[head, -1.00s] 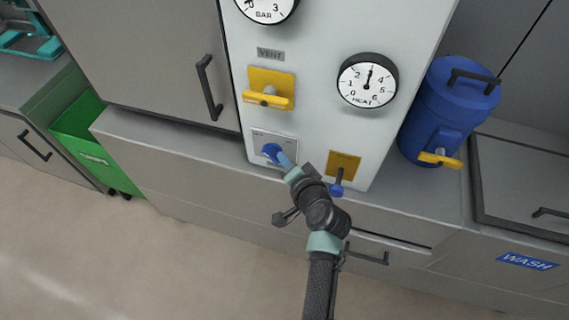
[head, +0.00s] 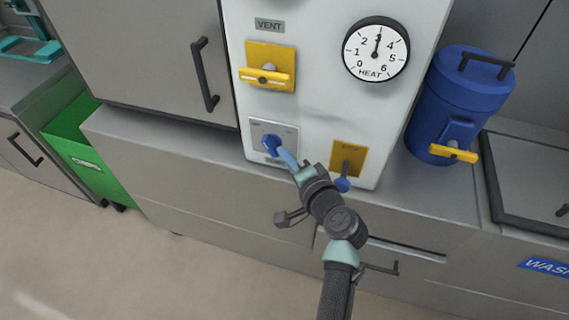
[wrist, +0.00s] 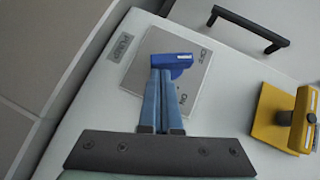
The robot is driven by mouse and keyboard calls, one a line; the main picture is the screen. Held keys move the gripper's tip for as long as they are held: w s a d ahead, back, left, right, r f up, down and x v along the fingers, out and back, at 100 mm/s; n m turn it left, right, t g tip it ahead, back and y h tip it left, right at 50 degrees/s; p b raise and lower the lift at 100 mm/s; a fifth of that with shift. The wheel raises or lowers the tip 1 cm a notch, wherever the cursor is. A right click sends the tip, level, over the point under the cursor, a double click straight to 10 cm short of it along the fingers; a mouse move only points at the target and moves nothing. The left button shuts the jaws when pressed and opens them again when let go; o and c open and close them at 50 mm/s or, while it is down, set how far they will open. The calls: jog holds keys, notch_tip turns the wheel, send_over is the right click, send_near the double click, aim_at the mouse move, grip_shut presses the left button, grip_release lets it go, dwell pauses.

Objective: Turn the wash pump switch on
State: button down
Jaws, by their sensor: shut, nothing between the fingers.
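The wash pump switch is a blue rotary knob (head: 271,145) on a light grey plate (head: 288,134), low on the white panel. In the wrist view the knob (wrist: 170,62) lies crosswise, with a pale mark at its right end. That mark faces small lettering on the plate that looks like OFF; ON is printed lower, beside my fingers. A PUMP label (wrist: 124,45) sits at the plate's edge. My gripper (head: 283,156) is shut with nothing between its blue fingers (wrist: 164,76). Its fingertips are at the knob's near side, touching or almost touching; I cannot tell which.
A yellow handle (head: 266,76) under the VENT label is above the plate. A blue-tipped lever (head: 342,184) on a yellow plate hangs close right of my gripper. A HEAT gauge (head: 376,50) is higher up. A blue drum (head: 455,105) stands on the right ledge.

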jog(key=f+m+t+b, duration=0.1)
jog(key=m+t+b, duration=0.1)
jog(key=b, duration=0.7)
jog(key=a+f+m+t+b, duration=0.1)
jog(key=m+t+b, duration=0.2)
jog(key=b, duration=0.6)
jog(key=a+f+m+t+y+b, duration=0.1)
jog(key=f+m+t+b, duration=0.1)
jog(key=m+b, duration=0.3)
jog(key=shift+w+a+t+b, duration=0.15)
jog(key=shift+w+t+b, duration=0.4)
jog(key=shift+b, duration=1.8)
jog(key=shift+s+r, duration=0.1)
jog(key=shift+r, duration=0.05)
jog(key=shift+b, duration=0.3)
